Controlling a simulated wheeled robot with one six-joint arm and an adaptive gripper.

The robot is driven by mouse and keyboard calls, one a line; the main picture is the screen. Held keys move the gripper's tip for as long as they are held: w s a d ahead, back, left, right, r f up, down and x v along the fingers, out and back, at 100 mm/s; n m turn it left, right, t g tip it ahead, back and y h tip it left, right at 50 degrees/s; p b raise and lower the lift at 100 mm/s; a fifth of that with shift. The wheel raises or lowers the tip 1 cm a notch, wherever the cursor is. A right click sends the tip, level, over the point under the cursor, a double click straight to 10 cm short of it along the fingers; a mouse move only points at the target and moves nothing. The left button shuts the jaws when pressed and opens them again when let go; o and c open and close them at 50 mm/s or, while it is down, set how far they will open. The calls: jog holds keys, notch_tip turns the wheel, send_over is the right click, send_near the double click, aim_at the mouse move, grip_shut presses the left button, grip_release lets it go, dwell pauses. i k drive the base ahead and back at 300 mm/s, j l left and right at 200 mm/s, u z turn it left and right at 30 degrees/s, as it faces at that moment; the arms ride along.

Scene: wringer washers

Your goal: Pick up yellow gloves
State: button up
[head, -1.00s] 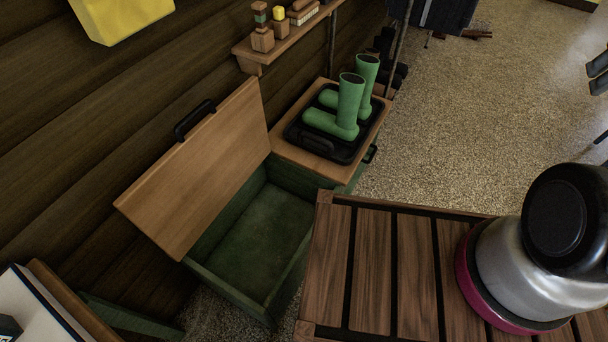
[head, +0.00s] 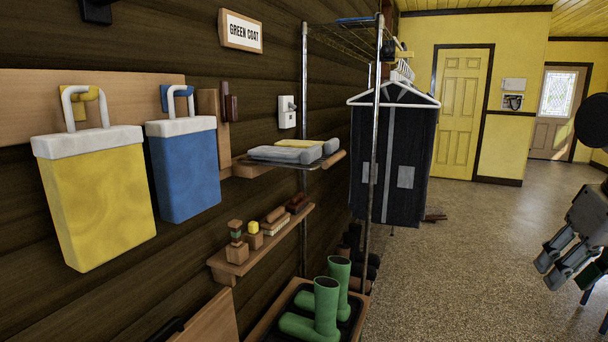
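A flat yellow item (head: 300,144), which looks like the yellow gloves, lies on the small upper wall shelf (head: 250,171) in the head view. A grey pair of gloves (head: 285,155) lies in front of it and partly hides it. My gripper (head: 551,272) is at the right edge, well away from the shelf, over the open floor. Its fingers point down and left, look spread apart, and hold nothing that I can see.
A yellow bag (head: 97,200) and a blue bag (head: 184,170) hang on the left wall. A lower shelf (head: 233,268) holds brushes and small blocks. Green boots (head: 325,308) stand below. A metal rack post (head: 374,150) and a dark hanging garment (head: 392,165) are right of the gloves.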

aim_at(332, 146)
jog(key=i+l, duration=1)
jog(key=i, duration=0.25)
jog(key=i+l+u, duration=0.2)
jog(key=u, duration=0.15)
jog(key=i+l+u, duration=0.35)
jog(key=l+u, duration=0.3)
jog(key=i+j, duration=0.05)
